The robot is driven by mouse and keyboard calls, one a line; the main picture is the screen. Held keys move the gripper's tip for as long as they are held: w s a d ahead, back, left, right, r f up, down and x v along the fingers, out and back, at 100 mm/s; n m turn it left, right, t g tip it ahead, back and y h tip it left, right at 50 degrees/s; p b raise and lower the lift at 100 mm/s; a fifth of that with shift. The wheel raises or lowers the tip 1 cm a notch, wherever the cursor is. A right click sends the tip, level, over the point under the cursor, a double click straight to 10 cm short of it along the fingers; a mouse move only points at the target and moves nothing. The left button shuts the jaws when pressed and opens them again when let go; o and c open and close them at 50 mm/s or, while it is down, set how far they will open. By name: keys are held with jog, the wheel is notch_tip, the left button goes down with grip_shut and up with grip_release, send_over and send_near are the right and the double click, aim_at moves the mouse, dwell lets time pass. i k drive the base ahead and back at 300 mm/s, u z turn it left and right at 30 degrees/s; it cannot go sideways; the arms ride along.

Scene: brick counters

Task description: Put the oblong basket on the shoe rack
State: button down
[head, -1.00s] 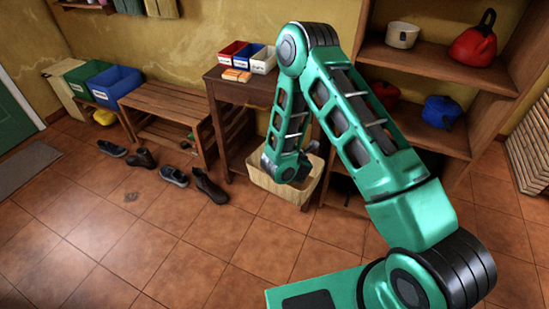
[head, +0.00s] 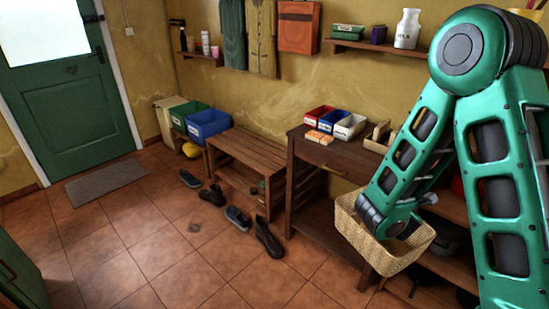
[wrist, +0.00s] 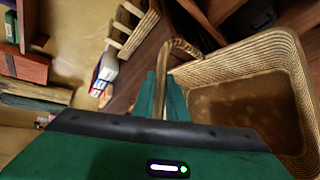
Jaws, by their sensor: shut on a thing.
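The oblong basket (head: 372,243) is a pale woven, open-topped basket at the right of the head view, in front of the dark side table. My gripper (wrist: 163,98) is shut on the basket's rim or handle; the basket (wrist: 235,62) fills the right of the wrist view and looks empty inside. In the head view my arm covers part of the basket and the fingertips are hidden. The shoe rack (head: 250,150) is a low slatted wooden bench left of the side table, against the wall. Its slatted top looks bare, with small items on its lower level.
Several dark shoes (head: 240,217) lie on the floor before the rack. Blue (head: 208,124) and green bins stand left of it. The side table (head: 325,160) holds small red, blue and white bins. Tiled floor at left front is clear.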

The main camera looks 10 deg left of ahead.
aim_at(265, 156)
jog(key=u, duration=1.45)
jog(key=i, duration=3.7)
jog(key=z, duration=0.1)
